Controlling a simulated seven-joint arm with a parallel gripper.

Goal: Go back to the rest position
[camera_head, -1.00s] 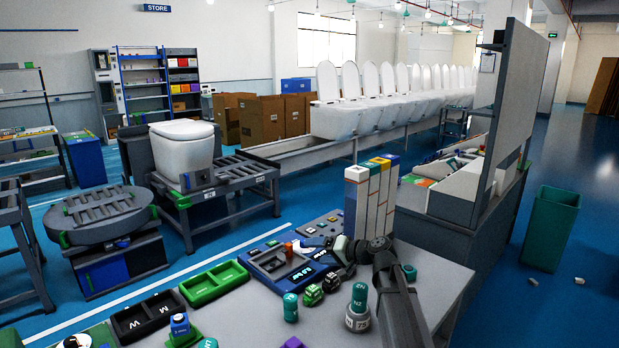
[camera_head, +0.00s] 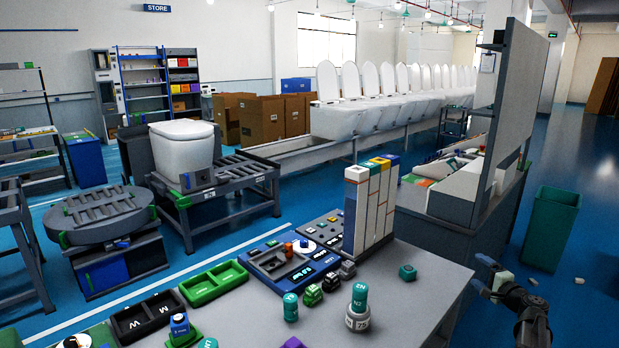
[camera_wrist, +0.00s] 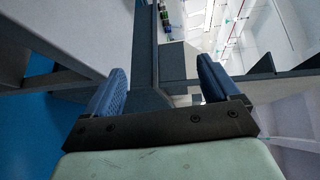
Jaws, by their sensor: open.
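My gripper (camera_head: 484,276) is at the right of the head view, past the right edge of the grey table (camera_head: 415,290), with the blue floor behind it. In the wrist view my gripper (camera_wrist: 163,78) shows two blue finger pads spread apart, with nothing between them. Only the end of my arm shows in the head view, coming up from the bottom right.
A teal block (camera_head: 407,272) lies on the table's right part, left of my gripper. A teal-and-white stack (camera_head: 358,307) and tall white columns (camera_head: 370,210) stand on the table. A green bin (camera_head: 551,228) stands behind my gripper on the floor.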

